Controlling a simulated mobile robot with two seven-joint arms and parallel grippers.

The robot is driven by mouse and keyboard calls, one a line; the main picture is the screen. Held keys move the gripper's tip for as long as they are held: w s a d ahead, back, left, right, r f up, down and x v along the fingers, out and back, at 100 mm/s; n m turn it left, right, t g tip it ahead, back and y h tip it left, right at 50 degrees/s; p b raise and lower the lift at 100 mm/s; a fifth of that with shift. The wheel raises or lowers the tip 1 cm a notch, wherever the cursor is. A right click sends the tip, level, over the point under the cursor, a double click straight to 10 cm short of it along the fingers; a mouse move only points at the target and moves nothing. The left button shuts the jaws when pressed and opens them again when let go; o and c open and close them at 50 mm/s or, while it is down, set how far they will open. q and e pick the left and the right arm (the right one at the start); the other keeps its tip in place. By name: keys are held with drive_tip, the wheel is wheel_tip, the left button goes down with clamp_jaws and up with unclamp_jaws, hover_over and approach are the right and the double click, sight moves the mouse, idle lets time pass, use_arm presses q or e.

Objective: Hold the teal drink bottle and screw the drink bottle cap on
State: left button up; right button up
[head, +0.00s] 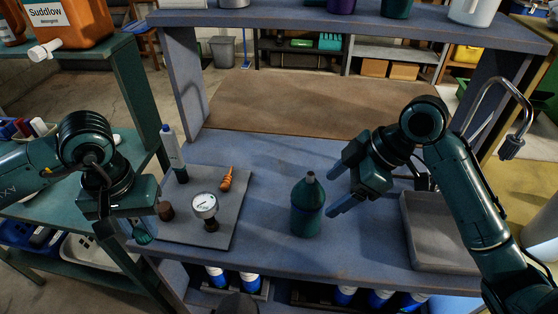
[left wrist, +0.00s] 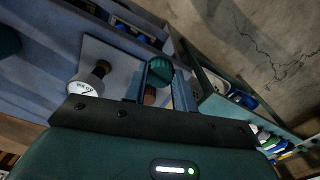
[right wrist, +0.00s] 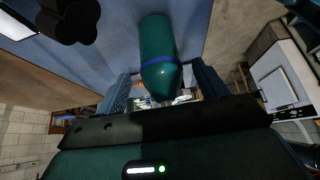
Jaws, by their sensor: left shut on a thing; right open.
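The teal drink bottle (head: 308,212) stands upright on the blue bench, its narrow grey neck bare on top. My right gripper (head: 334,191) is open just right of it, with one finger toward the far side and one toward the near side. In the right wrist view the bottle (right wrist: 158,45), with a blue band, shows between the spread fingers, not clasped. My left gripper (left wrist: 160,85) is shut on a ridged teal cap (left wrist: 159,70), which also shows in the head view (head: 143,236) beside the grey mat's left edge, well left of the bottle.
A grey mat (head: 225,230) holds a pressure gauge (head: 204,206), an orange-handled tool (head: 227,178), a white bottle (head: 171,147) and a brown knob (head: 165,211). A grey sink tray (head: 440,255) lies right. The bench between mat and bottle is clear.

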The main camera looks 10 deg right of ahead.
sight(149, 241)
use_arm(q)
drive_tip(key=shift+w, duration=0.2)
drive_tip(key=shift+f, duration=0.15)
use_arm(e)
drive_tip(key=b+x, duration=0.5)
drive_tip(key=b, duration=0.1)
drive_tip(key=shift+w+a+f, duration=0.1)
drive_tip(key=shift+f, duration=0.25)
use_arm(q)
wheel_tip(149, 241, down, 5)
drive_tip(key=shift+f, duration=0.1)
use_arm(e)
drive_tip(key=shift+w+a+f, duration=0.1)
drive_tip(key=shift+a+f, duration=0.05)
drive_tip(key=shift+a, duration=0.05)
drive_tip(key=shift+x, duration=0.8)
drive_tip(key=shift+f, duration=0.15)
drive_tip(key=c, duration=1.1)
use_arm(q)
drive_tip(key=shift+s+f, duration=0.1)
drive_tip(key=shift+f, duration=0.05)
